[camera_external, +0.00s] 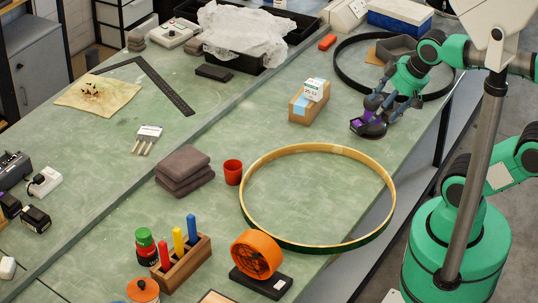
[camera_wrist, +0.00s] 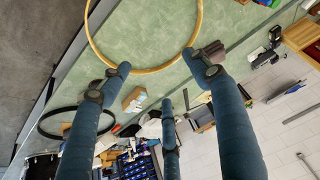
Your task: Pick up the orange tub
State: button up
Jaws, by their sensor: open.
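An orange tub (camera_external: 143,290) with a dark knob on top stands at the bottom edge of the external view, partly cut off. It is left of the wooden block with coloured handles. My gripper (camera_external: 392,101) is far from it, at the upper right over the bench's right side. In the wrist view my gripper (camera_wrist: 160,82) shows its fingers spread wide, with nothing held between them. A dark object with purple parts (camera_external: 368,126) lies right below the fingers in the external view; whether they touch it I cannot tell. I cannot make out the orange tub in the wrist view.
A large wooden hoop (camera_external: 333,150) lies mid-bench. Near the tub are a wooden tool block (camera_external: 181,262), a green-and-red jar (camera_external: 145,246) and an orange reel on a black base (camera_external: 257,256). A red cup (camera_external: 232,172) stands beside folded cloths (camera_external: 183,168).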

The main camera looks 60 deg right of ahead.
jog(key=shift+o, duration=0.2)
jog(key=shift+w+r, duration=0.1)
jog(key=n+g, duration=0.5)
jog(key=g, duration=0.1)
send_over(233, 173)
jog(key=w+d, duration=0.2)
jog(key=d, duration=0.1)
notch_tip(233, 173, down, 26)
jog(key=shift+a+f, duration=0.1)
jog(key=shift+f, duration=0.1)
notch_tip(233, 173, down, 9)
jog(key=b, duration=0.1)
jog(key=shift+r, duration=0.2)
